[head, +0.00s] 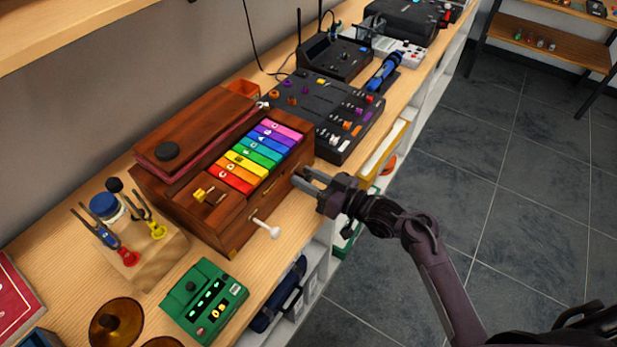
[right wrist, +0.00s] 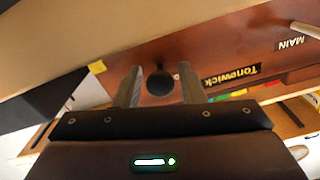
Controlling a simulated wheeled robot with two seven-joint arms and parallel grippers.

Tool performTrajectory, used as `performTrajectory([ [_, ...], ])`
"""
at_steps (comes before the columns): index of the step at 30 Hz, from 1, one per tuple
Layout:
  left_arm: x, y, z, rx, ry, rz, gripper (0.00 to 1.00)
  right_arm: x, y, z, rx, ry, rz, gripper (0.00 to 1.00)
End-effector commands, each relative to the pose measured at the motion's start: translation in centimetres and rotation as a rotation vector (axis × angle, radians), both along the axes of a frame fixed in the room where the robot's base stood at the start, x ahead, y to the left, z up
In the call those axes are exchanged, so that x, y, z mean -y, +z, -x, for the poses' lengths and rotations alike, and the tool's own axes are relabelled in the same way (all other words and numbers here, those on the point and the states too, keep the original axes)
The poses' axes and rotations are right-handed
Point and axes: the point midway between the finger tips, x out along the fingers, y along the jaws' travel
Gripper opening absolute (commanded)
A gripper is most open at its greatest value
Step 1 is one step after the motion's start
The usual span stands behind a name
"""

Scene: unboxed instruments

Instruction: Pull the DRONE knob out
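The wooden instrument box (head: 213,228) stands on the bench with rainbow keys on top. In the right wrist view its front panel (right wrist: 235,55) shows "Tonewick" and "MAIN" labels. A dark round knob (right wrist: 159,83) on this panel sits between the fingers of my right gripper (right wrist: 160,70); its label is not readable, so I cannot confirm it is DRONE. The fingers are open, with gaps on both sides of the knob. In the head view my right gripper (head: 299,178) is at the panel's right end and hides the knob. My left gripper is not in view.
A white-tipped knob (head: 268,230) sticks out from the panel's left part, beside MAIN. A black mixer (head: 325,110) stands behind to the right. A green device (head: 204,302) and a wooden fork holder (head: 150,255) stand nearer. Open floor lies right of the bench.

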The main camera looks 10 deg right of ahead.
Motion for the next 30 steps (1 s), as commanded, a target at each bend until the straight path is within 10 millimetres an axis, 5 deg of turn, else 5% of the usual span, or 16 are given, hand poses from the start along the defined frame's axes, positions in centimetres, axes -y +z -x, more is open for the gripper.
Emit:
performTrajectory([
  [8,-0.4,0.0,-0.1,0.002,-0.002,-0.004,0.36,0.0,0.0,0.0,0.0,0.0,0.0,0.0],
  [27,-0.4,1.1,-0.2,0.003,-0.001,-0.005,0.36,1.8,-0.1,1.8,-0.001,-0.001,0.001,0.0],
  [28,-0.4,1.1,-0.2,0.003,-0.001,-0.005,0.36,1.8,-0.1,1.8,-0.001,-0.001,0.001,0.25],
  [30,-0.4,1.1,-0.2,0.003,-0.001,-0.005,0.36,1.8,-0.1,1.7,-0.001,-0.001,0.001,0.34],
])
